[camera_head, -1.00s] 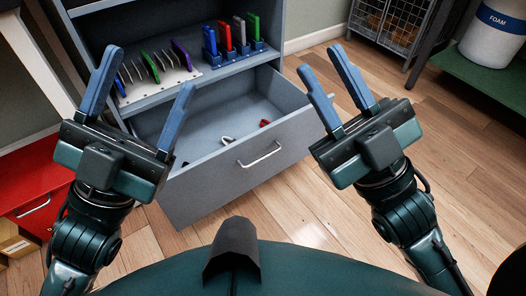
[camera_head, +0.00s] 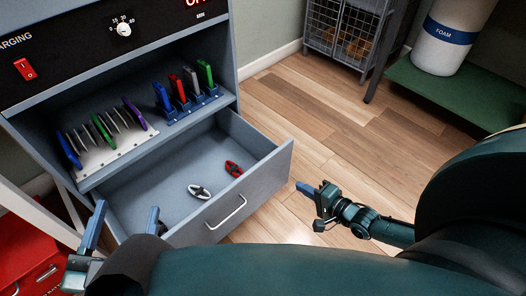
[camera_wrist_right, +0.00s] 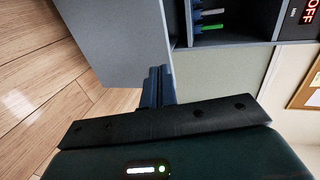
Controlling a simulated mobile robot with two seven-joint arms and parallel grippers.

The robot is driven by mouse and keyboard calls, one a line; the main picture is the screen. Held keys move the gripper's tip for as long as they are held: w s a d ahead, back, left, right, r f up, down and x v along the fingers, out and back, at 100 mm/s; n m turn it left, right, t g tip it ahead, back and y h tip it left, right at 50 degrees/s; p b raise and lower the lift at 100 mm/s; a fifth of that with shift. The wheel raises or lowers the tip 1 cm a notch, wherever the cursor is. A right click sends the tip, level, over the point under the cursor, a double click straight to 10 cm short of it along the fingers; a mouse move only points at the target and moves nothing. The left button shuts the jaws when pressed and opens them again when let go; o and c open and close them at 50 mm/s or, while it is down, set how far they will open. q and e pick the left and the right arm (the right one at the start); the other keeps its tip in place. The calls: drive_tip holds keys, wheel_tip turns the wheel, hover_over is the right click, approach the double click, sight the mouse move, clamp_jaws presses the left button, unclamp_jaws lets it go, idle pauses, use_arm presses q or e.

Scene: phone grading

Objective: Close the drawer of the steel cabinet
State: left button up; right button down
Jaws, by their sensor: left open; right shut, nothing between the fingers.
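The steel cabinet (camera_head: 150,60) stands at the left in the head view, with its grey drawer (camera_head: 262,178) pulled out. A metal bar handle (camera_head: 228,213) is on the drawer front. Inside the drawer lie a white-and-dark item (camera_head: 199,191) and a red-and-dark item (camera_head: 233,168). My right gripper (camera_head: 306,188) is shut and empty, just right of the drawer front; a gap shows between them in the head view. In the right wrist view its shut fingers (camera_wrist_right: 160,85) appear beside a grey panel (camera_wrist_right: 115,40). My left gripper (camera_head: 124,228) is open at the drawer's near left side, its lower part hidden by my body.
Racks with several coloured slabs (camera_head: 190,94) stand on the shelf above the drawer. A red toolbox (camera_head: 35,262) is at lower left. A wire cage (camera_head: 345,35) and a green bench (camera_head: 450,90) with a foam drum (camera_head: 450,40) are at the back right. Wooden floor between is clear.

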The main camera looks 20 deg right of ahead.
drive_tip(key=b, duration=0.5)
approach(265, 164)
drive_tip(key=w+f, duration=0.2)
drive_tip(key=w+a, duration=0.1)
drive_tip(key=w+a+b, duration=0.1)
drive_tip(key=w, duration=0.1)
drive_tip(key=shift+r, duration=0.1)
drive_tip(key=shift+w+a, duration=0.15)
drive_tip(key=shift+w, duration=0.25)
use_arm(q)
drive_tip(key=shift+w+d+r+t+h, duration=0.15)
drive_tip(key=shift+d+r+t+h, duration=0.1)
drive_tip(key=shift+r+h, duration=0.15)
drive_tip(key=shift+w+d+r+t+h, duration=0.1)
drive_tip(key=shift+r+t+h, duration=0.15)
drive_tip(key=shift+h, duration=0.25)
use_arm(e)
drive_tip(key=shift+r, duration=0.1)
